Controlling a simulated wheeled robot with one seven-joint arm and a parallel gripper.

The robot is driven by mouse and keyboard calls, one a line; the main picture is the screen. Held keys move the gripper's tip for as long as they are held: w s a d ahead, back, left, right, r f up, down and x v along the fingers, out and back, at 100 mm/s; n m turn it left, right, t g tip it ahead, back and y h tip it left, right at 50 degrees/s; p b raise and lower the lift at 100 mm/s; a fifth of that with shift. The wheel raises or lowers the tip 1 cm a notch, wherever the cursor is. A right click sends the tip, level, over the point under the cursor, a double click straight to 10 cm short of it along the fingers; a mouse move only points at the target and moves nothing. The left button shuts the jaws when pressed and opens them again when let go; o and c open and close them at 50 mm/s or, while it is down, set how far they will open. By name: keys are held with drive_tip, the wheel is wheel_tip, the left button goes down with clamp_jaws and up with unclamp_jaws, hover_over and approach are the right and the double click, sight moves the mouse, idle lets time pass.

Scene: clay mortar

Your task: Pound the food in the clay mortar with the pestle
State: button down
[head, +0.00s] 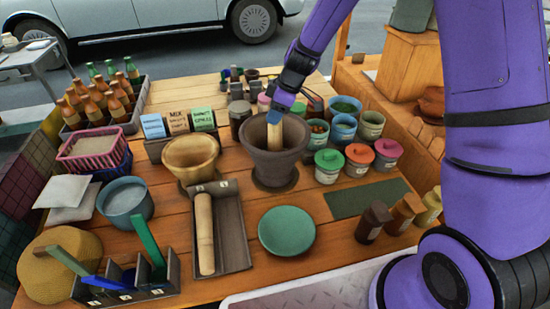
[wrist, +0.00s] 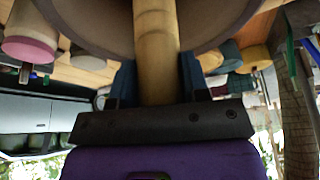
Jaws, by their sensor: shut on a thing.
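In the wrist view the pestle (wrist: 156,45) runs between my fingers (wrist: 157,85) toward the mortar (wrist: 90,25), whose wall fills the top. The food inside the mortar cannot be seen.
A wooden mortar (head: 190,160) stands to the left, and a second wooden pestle (head: 204,235) lies in a dark tray (head: 233,230). A green plate (head: 286,231) is in front. Jars and cups, such as a green-lidded jar (head: 328,167), crowd the right. A dark green mat (head: 367,198) is bare.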

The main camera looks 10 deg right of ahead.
wheel_tip(320, 180, up, 6)
drive_tip(key=shift+f, duration=0.25)
idle(0.4)
drive_tip(key=shift+f, duration=2.75)
drive_tip(key=shift+r, duration=2.7)
drive_tip(key=shift+f, duration=0.1)
